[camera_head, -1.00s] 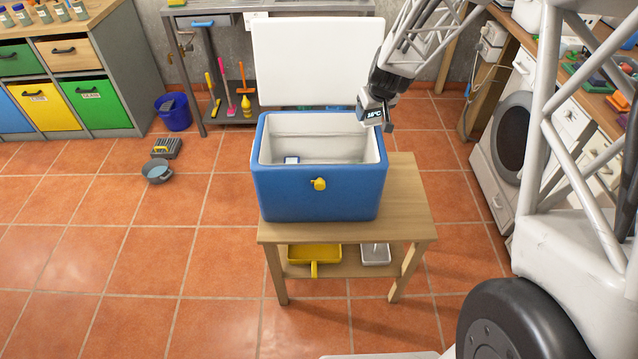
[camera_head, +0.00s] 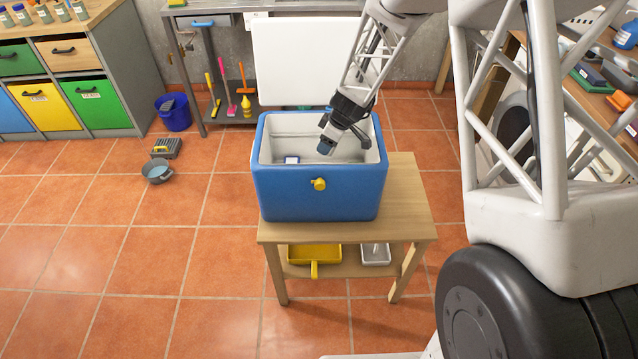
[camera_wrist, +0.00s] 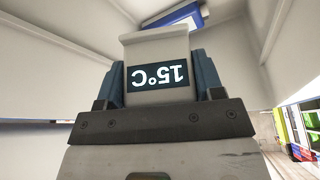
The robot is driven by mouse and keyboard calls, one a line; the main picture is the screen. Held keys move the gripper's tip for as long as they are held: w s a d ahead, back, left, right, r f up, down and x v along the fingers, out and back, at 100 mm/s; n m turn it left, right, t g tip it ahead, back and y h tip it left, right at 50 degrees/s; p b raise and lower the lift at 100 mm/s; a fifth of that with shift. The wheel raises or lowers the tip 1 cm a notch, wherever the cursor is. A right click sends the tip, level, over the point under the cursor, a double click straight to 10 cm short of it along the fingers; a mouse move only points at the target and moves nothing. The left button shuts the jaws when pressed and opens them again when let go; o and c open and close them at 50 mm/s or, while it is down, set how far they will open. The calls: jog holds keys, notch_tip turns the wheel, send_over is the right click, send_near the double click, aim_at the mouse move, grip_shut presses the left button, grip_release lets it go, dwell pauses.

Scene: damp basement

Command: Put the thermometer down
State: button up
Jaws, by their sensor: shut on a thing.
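The thermometer (camera_wrist: 158,60) is a light grey block with a dark display reading 15°C, upside down in the wrist view. My gripper (camera_wrist: 160,85) is shut on it, one blue-grey finger on each side. In the head view my gripper (camera_head: 326,147) is inside the open top of the blue cooler box (camera_head: 285,192), toward its right half, pointing down and left. The thermometer is not clearly seen there. The cooler has white inner walls and its white lid (camera_head: 300,60) stands open behind.
A small blue-and-white item (camera_head: 291,160) lies in the cooler's left part. The cooler stands on a wooden table (camera_head: 405,200); a yellow tray (camera_head: 315,254) and a grey tray (camera_head: 375,254) are on its lower shelf. The cooler's walls surround my gripper.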

jog(key=shift+s+a+f+n+g, duration=0.25)
jog(key=shift+a+f+n+g, duration=0.15)
jog(key=shift+a+f+n, duration=0.6)
jog(key=shift+s+a+f+n+g, duration=0.2)
jog(key=shift+a+f+n+g, duration=0.2)
jog(key=shift+a+f+n, duration=0.6)
jog(key=shift+d+f, duration=0.2)
jog(key=shift+f, duration=2.85)
jog(key=shift+f, duration=2.1)
jog(key=shift+f, duration=0.1)
jog(key=o, duration=1)
